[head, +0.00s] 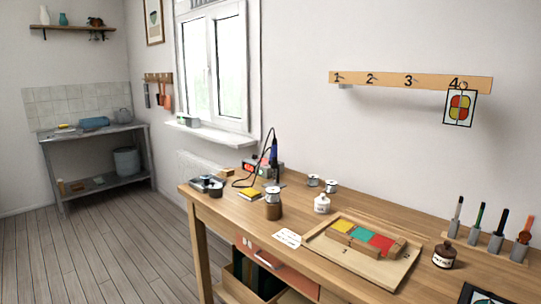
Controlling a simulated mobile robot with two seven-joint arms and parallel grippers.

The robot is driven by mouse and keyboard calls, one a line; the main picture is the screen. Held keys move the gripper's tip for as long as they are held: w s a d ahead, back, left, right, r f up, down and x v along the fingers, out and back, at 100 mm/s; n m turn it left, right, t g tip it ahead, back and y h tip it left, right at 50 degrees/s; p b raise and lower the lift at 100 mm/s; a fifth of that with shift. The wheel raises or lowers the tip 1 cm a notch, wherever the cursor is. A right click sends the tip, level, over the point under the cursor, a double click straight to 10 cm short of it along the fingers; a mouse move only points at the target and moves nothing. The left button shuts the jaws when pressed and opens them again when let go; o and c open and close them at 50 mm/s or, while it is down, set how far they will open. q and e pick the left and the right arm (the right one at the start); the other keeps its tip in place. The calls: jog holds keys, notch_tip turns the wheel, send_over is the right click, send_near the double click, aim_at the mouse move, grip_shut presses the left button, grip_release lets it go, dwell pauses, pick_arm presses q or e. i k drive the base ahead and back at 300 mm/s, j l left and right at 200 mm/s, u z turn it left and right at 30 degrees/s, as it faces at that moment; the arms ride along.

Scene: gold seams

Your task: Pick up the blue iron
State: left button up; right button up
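The blue iron (274,151) is a soldering iron with a blue handle. It stands upright at the back of the wooden workbench, in front of a small station (259,167) with red and green on its front. A dark cord rises above the handle and loops down to the left. The iron's lower end is dark and hard to make out behind a brown jar (273,206). Neither of my grippers is in view.
The workbench (225,203) holds a yellow sponge (250,194) left of the jar, a white bottle (322,204), metal spools (331,186), and a wooden tray (393,271) with coloured glass pieces. A dark bottle (444,255) and upright tools stand at right. Floor at left is clear.

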aim_at(275, 144)
jog(key=i+j, duration=0.25)
jog(key=j, duration=0.2)
jog(key=i+j, duration=0.2)
jog(key=j, duration=0.2)
jog(key=i+j+u, duration=0.1)
jog(key=i+j, duration=0.15)
jog(key=j, duration=0.2)
jog(key=i+j, duration=0.25)
jog(key=j, duration=0.15)
